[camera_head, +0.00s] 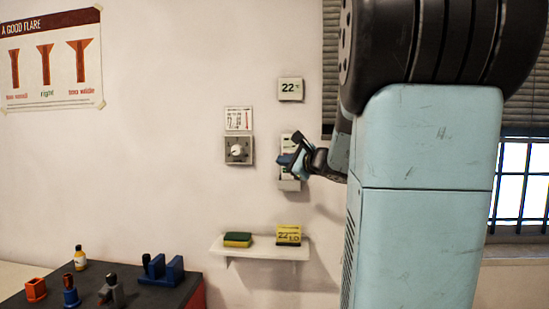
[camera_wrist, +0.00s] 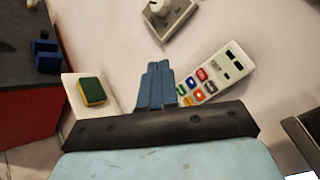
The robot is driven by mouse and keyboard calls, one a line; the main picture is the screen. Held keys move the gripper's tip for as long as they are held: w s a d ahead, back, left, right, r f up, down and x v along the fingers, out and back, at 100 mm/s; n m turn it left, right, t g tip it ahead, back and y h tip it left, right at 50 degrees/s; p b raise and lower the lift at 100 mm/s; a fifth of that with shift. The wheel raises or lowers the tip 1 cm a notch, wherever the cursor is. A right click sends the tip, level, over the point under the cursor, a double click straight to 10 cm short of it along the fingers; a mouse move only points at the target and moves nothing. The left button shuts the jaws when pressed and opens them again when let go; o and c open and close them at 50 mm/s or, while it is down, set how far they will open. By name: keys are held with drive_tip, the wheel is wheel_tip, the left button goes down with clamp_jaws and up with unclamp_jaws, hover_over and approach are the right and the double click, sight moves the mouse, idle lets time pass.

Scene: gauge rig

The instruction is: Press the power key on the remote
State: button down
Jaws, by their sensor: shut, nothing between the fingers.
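The remote (camera_wrist: 232,62) is white, with a dark display and several coloured keys, including a red key (camera_wrist: 202,74) and a blue key (camera_wrist: 190,82). The key symbols are too small to read, so I cannot tell which is the power key. In the head view the remote (camera_head: 287,171) is on the wall, partly hidden by my gripper (camera_head: 285,160). In the wrist view my gripper (camera_wrist: 158,66) has its blue fingers together and empty, just left of the coloured keys. I cannot tell whether the fingertips touch the remote.
A dial box (camera_head: 239,150) is on the wall left of the remote, and a 22-degree display (camera_head: 291,89) is above. A white shelf (camera_head: 262,251) below holds a sponge (camera_head: 238,239) and a yellow block (camera_head: 288,235). A dark-topped bench (camera_head: 140,292) stands lower left.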

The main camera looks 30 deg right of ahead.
drive_tip(key=shift+d, duration=0.15)
drive_tip(key=shift+w, duration=0.1)
drive_tip(key=w+d, duration=0.5)
drive_tip(key=w, duration=0.2)
idle(0.6)
drive_tip(key=shift+w+d+r, duration=0.1)
drive_tip(key=shift+w+d, duration=0.4)
drive_tip(key=shift+w, duration=0.3)
idle(3.0)
idle(0.3)
drive_tip(key=shift+s+a, duration=0.55)
drive_tip(key=shift+s, duration=0.25)
drive_tip(key=shift+s+a, duration=0.7)
drive_tip(key=shift+s, duration=0.35)
drive_tip(key=shift+s+a, duration=0.7)
drive_tip(key=shift+s, duration=0.35)
